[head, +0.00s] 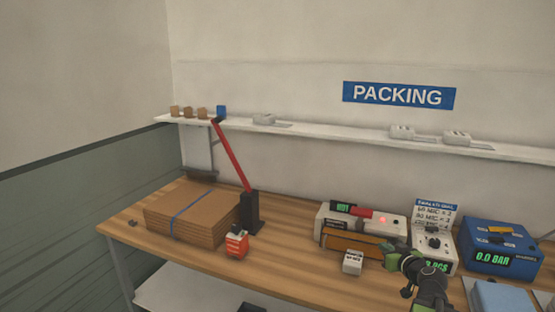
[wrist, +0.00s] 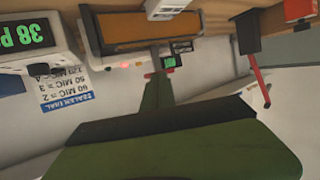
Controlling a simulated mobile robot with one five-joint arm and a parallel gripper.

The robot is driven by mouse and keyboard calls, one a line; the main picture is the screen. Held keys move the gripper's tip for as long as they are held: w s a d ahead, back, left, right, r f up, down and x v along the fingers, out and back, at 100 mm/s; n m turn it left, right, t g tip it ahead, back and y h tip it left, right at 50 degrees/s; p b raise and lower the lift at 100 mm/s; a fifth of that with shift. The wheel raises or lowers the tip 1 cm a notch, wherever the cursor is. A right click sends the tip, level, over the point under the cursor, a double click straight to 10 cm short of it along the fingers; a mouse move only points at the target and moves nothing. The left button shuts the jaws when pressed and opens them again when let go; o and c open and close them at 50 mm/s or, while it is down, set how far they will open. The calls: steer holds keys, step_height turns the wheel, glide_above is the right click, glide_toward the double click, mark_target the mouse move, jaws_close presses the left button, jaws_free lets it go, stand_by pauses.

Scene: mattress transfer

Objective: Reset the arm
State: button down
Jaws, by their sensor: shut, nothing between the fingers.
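My gripper (head: 390,248) is at the right of the bench in the head view, above its front part. It is at the end of my green and dark arm. In the wrist view, which is upside down, my gripper (wrist: 157,78) shows as a narrow green shape with small reddish tips. The fingers are shut and nothing shows between them. The sealing machine (head: 345,218), with its orange-brown front, is just left of the gripper in the head view. It also shows at the top of the wrist view (wrist: 145,25).
A shelf (head: 330,130) runs behind.

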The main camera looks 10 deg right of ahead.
steer(key=w+a+f+n+g+y, duration=0.1)
steer(key=a+f+n+g+y, duration=0.1)
steer(key=a, duration=0.9)
steer(key=w+a+f+n+g+y+p, duration=0.1)
steer(key=w+a+f+n+g+y, duration=0.15)
steer(key=a, duration=0.95)
steer(key=w+a+f+n+g+y, duration=0.1)
steer(key=a+f+n+g, duration=0.1)
steer(key=a, duration=0.9)
steer(key=s+a+f+g+h+p, duration=0.1)
steer(key=s+a+f+g+h, duration=0.1)
steer(key=s+a+f+g, duration=0.5)
steer(key=s+d+m+h, duration=0.2)
steer(key=s+d+m, duration=0.3)
steer(key=s, duration=0.3)
steer(key=shift+d+f+g, duration=0.2)
steer(key=shift+f+g, duration=0.25)
